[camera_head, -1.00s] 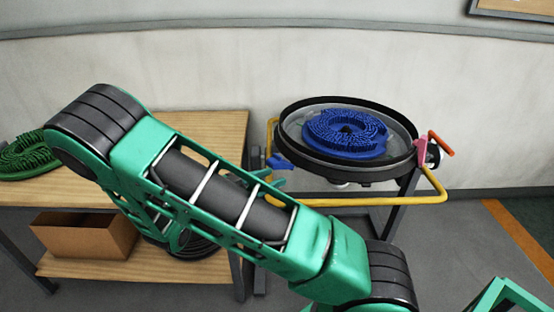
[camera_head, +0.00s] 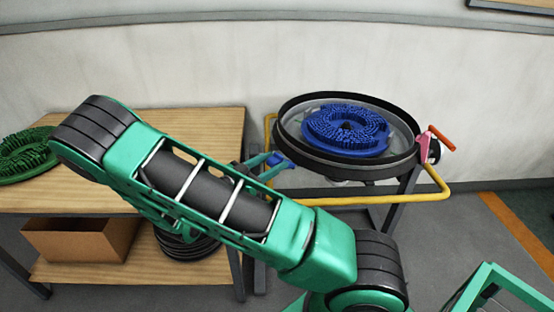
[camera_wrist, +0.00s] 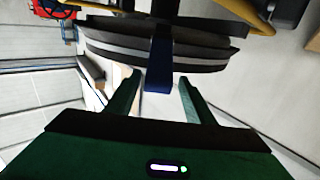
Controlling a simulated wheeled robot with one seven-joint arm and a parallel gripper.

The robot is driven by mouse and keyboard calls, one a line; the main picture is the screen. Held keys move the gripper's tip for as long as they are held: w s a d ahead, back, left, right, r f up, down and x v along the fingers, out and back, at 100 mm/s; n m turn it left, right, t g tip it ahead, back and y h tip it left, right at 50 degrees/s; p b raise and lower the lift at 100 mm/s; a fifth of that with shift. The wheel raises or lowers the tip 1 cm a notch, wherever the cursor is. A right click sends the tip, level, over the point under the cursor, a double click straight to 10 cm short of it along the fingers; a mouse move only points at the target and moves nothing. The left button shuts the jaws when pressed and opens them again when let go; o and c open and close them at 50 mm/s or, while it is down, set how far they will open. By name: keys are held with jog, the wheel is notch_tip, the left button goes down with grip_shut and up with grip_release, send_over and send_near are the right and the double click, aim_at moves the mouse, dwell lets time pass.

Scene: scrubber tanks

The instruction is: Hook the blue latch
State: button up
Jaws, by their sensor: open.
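The blue latch (camera_head: 281,160) is at the left side of the round black-rimmed tank (camera_head: 310,160). It also shows in the wrist view as a blue bar (camera_wrist: 158,72) pointing toward my gripper. My gripper (camera_wrist: 159,78) is open, with one finger on each side of the latch's end in that view. I cannot tell whether a finger touches it. In the head view my gripper (camera_head: 264,167) is at the latch's left, partly hidden behind my green arm. A blue round brush (camera_head: 347,130) lies in the tank.
A yellow bar frame (camera_head: 400,199) runs around the tank stand. A pink latch (camera_head: 425,142) with an orange handle (camera_head: 442,138) is on the tank's right side. A wooden table (camera_head: 205,125) with a green brush (camera_head: 25,155) stands left; a cardboard box (camera_head: 80,238) is on its lower shelf.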

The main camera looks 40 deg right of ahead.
jog(key=shift+w+d, duration=0.15)
jog(key=shift+d, duration=1.65)
